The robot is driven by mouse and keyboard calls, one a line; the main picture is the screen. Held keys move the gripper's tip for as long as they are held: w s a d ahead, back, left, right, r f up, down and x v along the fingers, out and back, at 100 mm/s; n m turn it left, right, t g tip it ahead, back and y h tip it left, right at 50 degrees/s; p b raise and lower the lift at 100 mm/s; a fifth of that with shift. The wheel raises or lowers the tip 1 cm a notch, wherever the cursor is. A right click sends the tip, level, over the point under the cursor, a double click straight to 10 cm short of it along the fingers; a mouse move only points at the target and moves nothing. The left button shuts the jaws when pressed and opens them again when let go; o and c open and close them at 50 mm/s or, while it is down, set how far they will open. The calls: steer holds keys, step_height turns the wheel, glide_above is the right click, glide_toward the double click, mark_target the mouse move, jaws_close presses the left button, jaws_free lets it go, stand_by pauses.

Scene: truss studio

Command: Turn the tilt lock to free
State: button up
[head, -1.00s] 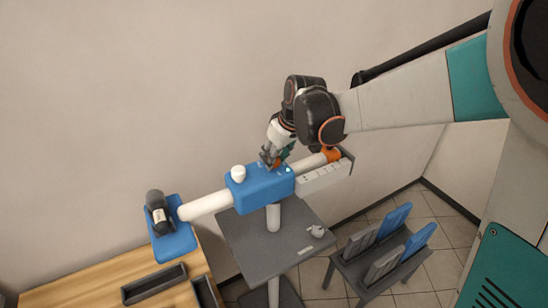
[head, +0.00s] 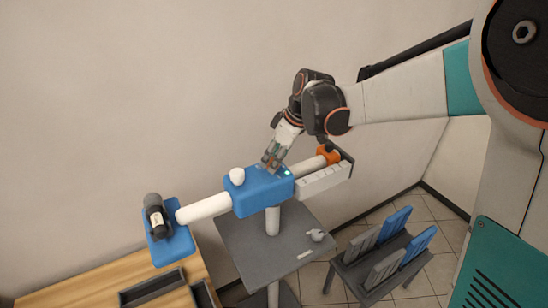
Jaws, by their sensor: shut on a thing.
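A blue block (head: 258,196) sits in the middle of a white horizontal bar on a post. My gripper (head: 271,164) points down onto the top of this block, right of its white round knob (head: 237,176). It is shut on a small part there, which I take to be the tilt lock; the fingers hide most of it, and its setting cannot be read. A small green light (head: 288,172) glows on the block just right of the fingers.
The bar carries a blue plate with a dark cylinder (head: 154,216) at left, an orange collar (head: 328,155) and a pale box (head: 323,180) at right. A grey table (head: 262,246) stands below. A rack with blue and grey panels (head: 377,262) stands lower right.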

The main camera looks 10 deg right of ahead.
steer(key=o, duration=1.1)
steer(key=shift+c, duration=0.2)
steer(key=shift+r, duration=0.1)
